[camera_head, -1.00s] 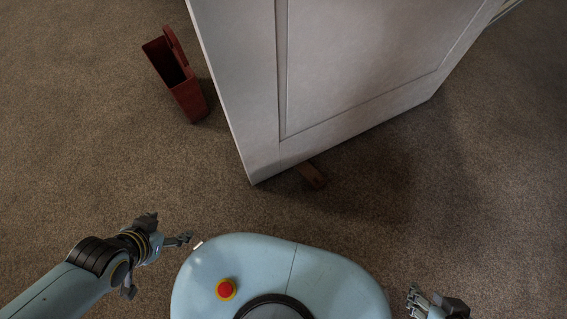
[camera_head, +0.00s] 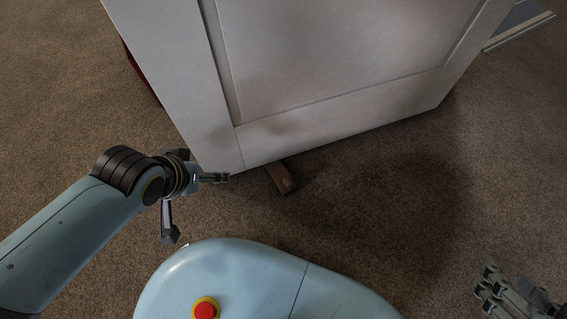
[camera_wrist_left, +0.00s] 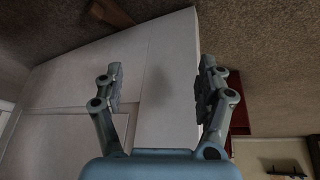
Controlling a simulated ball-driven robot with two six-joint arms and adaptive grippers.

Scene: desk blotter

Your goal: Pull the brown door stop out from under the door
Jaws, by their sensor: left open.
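The brown door stop (camera_head: 282,178) lies on the carpet at the bottom edge of the white door (camera_head: 310,70). Its near end sticks out; its far end is hidden under the door. It also shows at the top of the left wrist view (camera_wrist_left: 112,13). My left gripper (camera_head: 196,207) is open and empty, left of the door stop and near the door's lower left corner, apart from the stop. Its two fingers stand apart in the left wrist view (camera_wrist_left: 161,82), with the door behind them. My right gripper (camera_head: 508,290) is at the lower right, far from the stop; its finger gap is unclear.
A dark red bin (camera_head: 140,72) is mostly hidden behind the door's left edge; red also shows behind a finger in the left wrist view (camera_wrist_left: 239,108). A pale strip (camera_head: 518,30) lies at the upper right. The carpet (camera_head: 370,215) right of the stop is clear.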

